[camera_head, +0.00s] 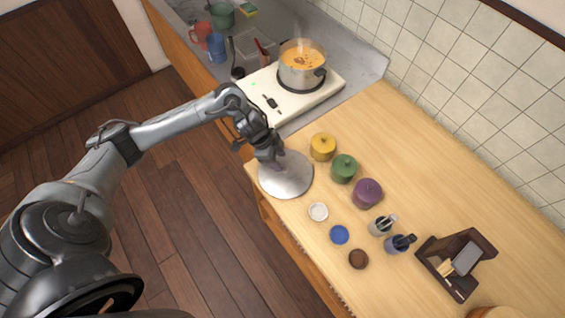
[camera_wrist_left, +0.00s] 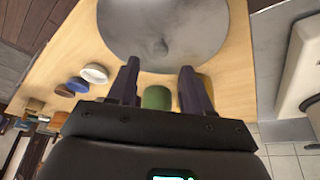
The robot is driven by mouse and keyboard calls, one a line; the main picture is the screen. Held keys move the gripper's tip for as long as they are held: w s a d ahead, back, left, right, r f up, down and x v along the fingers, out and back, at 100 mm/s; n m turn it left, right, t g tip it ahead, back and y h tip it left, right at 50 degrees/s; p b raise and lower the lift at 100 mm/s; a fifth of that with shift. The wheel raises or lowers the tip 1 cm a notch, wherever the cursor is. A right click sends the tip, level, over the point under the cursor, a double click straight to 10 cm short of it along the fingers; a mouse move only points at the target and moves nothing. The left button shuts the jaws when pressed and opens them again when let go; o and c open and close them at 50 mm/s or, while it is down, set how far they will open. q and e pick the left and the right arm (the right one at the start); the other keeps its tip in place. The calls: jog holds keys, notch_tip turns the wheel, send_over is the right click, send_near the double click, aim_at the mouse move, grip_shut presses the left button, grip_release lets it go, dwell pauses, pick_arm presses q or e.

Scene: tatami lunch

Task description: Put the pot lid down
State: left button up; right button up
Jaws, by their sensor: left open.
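The pot lid (camera_head: 287,178) is a round grey metal disc lying on the wooden counter, close to its left edge. It also shows in the left wrist view (camera_wrist_left: 205,35), with a small knob in its middle. My left gripper (camera_head: 270,157) is at the lid's upper-left part in the head view. In the left wrist view its fingers (camera_wrist_left: 160,88) are apart with nothing between them, and the knob lies beyond the fingertips. The pot (camera_head: 300,77) stands uncovered on the white stove (camera_head: 315,97), with steaming orange soup in it. My right gripper is not in view.
Yellow (camera_head: 322,147), green (camera_head: 344,168) and purple (camera_head: 367,193) lidded jars stand right of the lid. White (camera_head: 318,211), blue (camera_head: 339,234) and brown (camera_head: 358,259) small round items lie nearer. A dark wooden caddy (camera_head: 435,268) stands at the right. The counter's back right is clear.

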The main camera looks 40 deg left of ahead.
pick_arm(q)
jog(key=v, duration=0.6)
jog(key=s+d+n+t, duration=0.2)
jog(key=d+t, duration=0.3)
jog(key=d, duration=1.1)
jog(key=s+a+n+g+y, duration=0.1)
jog(key=s+a+n+g, duration=0.1)
jog(key=s, duration=0.5)
jog(key=s+a+f+n+g+y, duration=0.1)
jog(key=s+a+n+g+y, duration=0.1)
jog(key=s+n, duration=0.2)
jog(key=s, duration=0.3)
jog(key=shift+s+f+n+p, duration=0.25)
jog(key=shift+s+n+p, duration=0.05)
jog(key=shift+s+n, duration=0.1)
jog(key=shift+a+r, duration=0.1)
notch_tip(320, 180, up, 20)
jog(key=p, duration=2)
